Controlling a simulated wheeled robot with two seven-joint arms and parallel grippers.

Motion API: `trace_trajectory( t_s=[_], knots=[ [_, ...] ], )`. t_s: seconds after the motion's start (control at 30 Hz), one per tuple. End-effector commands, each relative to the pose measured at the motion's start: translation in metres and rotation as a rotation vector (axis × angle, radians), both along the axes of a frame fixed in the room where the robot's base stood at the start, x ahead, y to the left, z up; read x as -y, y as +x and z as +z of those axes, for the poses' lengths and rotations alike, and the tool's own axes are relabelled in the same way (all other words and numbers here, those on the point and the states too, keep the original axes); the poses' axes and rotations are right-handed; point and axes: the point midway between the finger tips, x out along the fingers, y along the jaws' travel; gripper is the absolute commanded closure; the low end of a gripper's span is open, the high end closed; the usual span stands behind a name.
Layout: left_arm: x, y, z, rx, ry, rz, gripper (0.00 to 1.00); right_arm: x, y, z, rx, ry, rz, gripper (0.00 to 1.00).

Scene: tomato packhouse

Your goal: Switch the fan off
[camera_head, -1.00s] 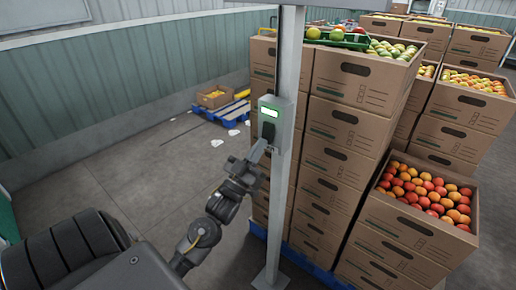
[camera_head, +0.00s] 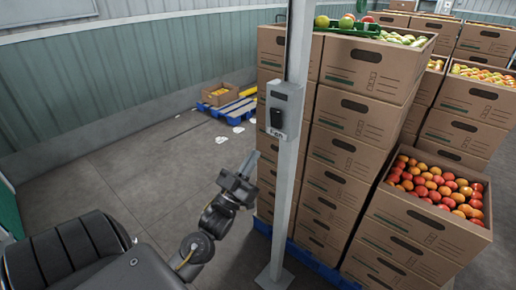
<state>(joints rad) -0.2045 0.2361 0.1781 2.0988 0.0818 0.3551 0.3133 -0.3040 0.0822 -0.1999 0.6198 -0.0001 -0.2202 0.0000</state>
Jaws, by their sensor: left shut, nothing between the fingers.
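The fan's grey switch box (camera_head: 278,108) is fixed to a grey upright post (camera_head: 291,180) in the middle of the view. Its upper window is dark. A black rocker or switch (camera_head: 276,117) sits below the window, and a label at the bottom reads "Fan". The fan itself is not in view. My left gripper (camera_head: 252,160) is shut and empty. It is below and to the left of the switch box, apart from it. My right gripper is not in view.
Stacked cardboard cartons (camera_head: 338,150) of fruit stand on a blue pallet right behind the post. An open carton of red and orange fruit (camera_head: 436,186) is at the right. A small box (camera_head: 220,94) and blue pallet lie by the wall.

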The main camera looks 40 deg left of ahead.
Motion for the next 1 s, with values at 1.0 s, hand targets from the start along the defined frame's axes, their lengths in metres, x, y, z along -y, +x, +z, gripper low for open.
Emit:
trace_trajectory(
  t_s=[1.0],
  knots=[
    [0.0,-0.028,-0.039,0.001,0.001,0.001,1.0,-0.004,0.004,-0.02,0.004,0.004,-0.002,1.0]
  ],
)
